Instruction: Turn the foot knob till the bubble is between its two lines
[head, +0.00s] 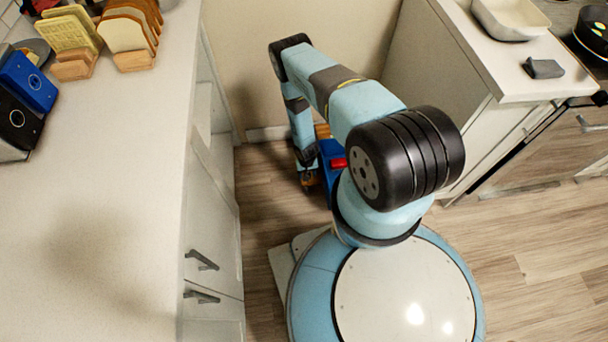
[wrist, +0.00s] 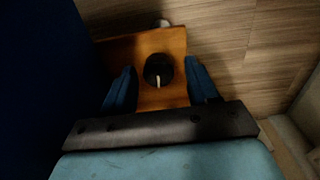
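The foot knob (wrist: 158,70) is a round black knob with a white pointer line, on an orange-brown wooden foot (wrist: 118,52) in the wrist view. My gripper (wrist: 160,66) is open, with one blue finger on each side of the knob. Gaps show between the fingers and the knob, and I cannot tell its depth relative to them. In the head view my gripper (head: 308,182) is low near the floor, beside a blue unit (head: 328,150) with a red part (head: 338,162). My arm hides much of this unit. The bubble and its two lines cannot be made out.
A long white counter (head: 110,190) with drawers stands left, with racks of boards (head: 125,35) at its back. Another counter (head: 510,70) stands right. Wooden floor (head: 540,240) is clear at right. A dark blue surface (wrist: 40,70) fills the wrist view's left side.

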